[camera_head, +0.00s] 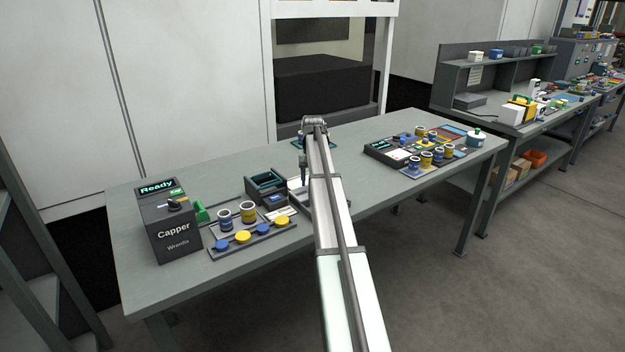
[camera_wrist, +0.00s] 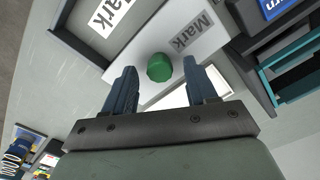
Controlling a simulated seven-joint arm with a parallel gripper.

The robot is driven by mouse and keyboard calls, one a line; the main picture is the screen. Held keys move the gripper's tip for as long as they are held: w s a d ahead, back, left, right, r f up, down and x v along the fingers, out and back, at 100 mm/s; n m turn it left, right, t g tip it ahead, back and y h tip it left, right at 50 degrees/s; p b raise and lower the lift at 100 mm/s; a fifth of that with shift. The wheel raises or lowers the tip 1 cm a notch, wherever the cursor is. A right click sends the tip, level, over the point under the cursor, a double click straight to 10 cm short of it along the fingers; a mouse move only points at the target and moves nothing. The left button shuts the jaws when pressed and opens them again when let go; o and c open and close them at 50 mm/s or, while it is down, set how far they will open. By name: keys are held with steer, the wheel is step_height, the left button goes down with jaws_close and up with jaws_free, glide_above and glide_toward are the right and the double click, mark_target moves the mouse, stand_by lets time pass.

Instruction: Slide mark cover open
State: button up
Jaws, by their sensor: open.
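The mark cover (camera_wrist: 140,48) is a light grey plate with a round green knob (camera_wrist: 159,67) in the wrist view. Grey "Mark" lettering lies on the plate to the right of the knob, and a white "Mark" label (camera_wrist: 112,14) is at upper left. My gripper (camera_wrist: 160,72) is open, its two dark blue fingers on either side of the knob with gaps visible. I cannot tell whether the fingertips are down at knob height. In the head view my gripper (camera_head: 303,182) is over the mark station (camera_head: 301,198), which my arm mostly hides.
The capper (camera_head: 175,225) stands at the table's left end, beside a rack (camera_head: 255,247) of blue and yellow caps and two jars. A dark device (camera_head: 265,185) is close left of my gripper. A tray of jars (camera_head: 428,160) is on the right. Bare table (camera_head: 355,160) lies between.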

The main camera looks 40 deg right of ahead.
jaws_close()
stand_by(0.5)
